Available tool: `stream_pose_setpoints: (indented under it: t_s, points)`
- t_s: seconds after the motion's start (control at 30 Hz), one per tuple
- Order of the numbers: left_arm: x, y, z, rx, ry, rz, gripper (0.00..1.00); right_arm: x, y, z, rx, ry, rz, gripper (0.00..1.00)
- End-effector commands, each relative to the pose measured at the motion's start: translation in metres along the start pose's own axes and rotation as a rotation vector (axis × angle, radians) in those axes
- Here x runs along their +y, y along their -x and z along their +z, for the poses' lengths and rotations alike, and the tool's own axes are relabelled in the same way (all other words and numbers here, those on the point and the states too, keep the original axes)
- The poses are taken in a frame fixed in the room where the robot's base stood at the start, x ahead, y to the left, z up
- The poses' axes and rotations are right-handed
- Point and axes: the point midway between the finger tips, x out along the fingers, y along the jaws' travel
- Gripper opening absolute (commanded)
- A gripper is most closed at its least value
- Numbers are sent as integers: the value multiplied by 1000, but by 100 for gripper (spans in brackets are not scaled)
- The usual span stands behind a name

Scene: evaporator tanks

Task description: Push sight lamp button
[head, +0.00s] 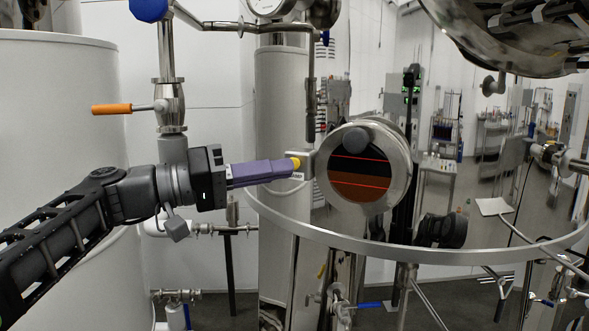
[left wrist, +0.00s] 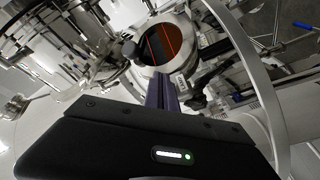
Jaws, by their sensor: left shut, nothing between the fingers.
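The round sight glass (head: 362,165) has a metal ring, and its pane is dark above and orange-brown below, with red lines across it. It also shows in the left wrist view (left wrist: 172,46). The yellow sight lamp button (head: 296,163) is on a small metal box (head: 306,165) at the left edge of the ring. My left gripper (head: 290,168) is shut, with purple fingers pointing right. Its tips are right at the button, at its left side; I cannot tell whether they touch. In the left wrist view the fingers (left wrist: 161,90) point up toward the sight glass, and the button is hidden. My right gripper is not in view.
A curved metal rail (head: 400,248) runs around the tank below the sight glass. A valve with an orange handle (head: 112,109) stands above my left arm. A large white tank (head: 55,110) is at the left. A dark round fitting (head: 442,230) is right of the glass.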

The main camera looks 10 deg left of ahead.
Motion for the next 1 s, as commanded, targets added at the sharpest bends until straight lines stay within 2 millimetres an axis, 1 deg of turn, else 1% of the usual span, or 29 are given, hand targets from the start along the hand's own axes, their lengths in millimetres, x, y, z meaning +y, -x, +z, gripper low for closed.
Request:
stream_pose_setpoints:
  t_s: [0.03,0.3,0.43,0.63,0.87,0.97,1.0]
  points:
    - [0,4,6,1,-3,0,0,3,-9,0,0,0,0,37]
    - [15,25,21,0,-3,0,0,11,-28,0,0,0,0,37]
    - [21,31,25,0,-1,1,0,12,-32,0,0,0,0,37]
    - [24,33,25,-1,0,1,0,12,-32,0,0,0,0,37]
    - [24,33,25,-1,1,1,0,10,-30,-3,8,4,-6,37]
    - [14,33,13,47,40,-39,0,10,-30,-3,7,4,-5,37]
    - [3,34,8,72,56,-78,0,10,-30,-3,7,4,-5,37]
